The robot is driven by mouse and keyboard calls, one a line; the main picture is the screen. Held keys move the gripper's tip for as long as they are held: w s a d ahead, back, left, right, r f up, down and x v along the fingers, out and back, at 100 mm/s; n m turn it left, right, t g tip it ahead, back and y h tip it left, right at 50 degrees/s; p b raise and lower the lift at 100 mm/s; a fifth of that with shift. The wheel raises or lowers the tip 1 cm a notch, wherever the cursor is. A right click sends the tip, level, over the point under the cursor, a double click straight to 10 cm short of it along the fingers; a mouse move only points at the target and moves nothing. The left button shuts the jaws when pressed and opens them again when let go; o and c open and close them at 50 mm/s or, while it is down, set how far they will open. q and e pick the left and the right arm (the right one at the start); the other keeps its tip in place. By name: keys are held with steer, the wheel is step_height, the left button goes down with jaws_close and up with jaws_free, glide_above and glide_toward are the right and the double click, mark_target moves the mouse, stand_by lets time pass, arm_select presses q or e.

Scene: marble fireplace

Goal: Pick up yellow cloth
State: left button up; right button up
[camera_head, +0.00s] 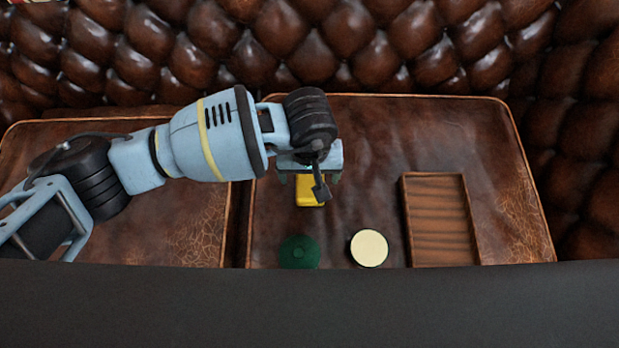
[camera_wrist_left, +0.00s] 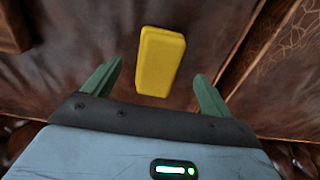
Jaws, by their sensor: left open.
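The yellow cloth (camera_head: 310,192) looks like a small folded yellow block and lies on the brown leather seat, partly hidden under my left gripper in the head view. In the left wrist view the yellow cloth (camera_wrist_left: 161,62) lies ahead of and between the two green fingers. My left gripper (camera_wrist_left: 157,82) is open and empty, with a finger on either side of the line to the cloth and a gap to both. In the head view my left gripper (camera_head: 308,178) hangs over the far end of the cloth. My right gripper is not in view.
A dark green round object (camera_head: 299,252) and a cream-topped round object (camera_head: 369,248) stand near the front edge. A wooden tray (camera_head: 438,222) lies to their right. A tufted leather backrest (camera_head: 350,45) rises behind.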

mark_target(310, 184)
arm_select(q)
steer(key=shift+f, duration=0.3)
step_height(310, 184, down, 5)
steer(key=shift+r+b, duration=0.2)
steer(key=shift+b, duration=0.55)
steer(key=shift+w, duration=0.1)
steer(key=shift+c, duration=1.2)
steer(key=shift+r, duration=0.1)
steer(key=c, duration=0.8)
steer(key=shift+c, duration=0.2)
steer(key=shift+r, duration=0.1)
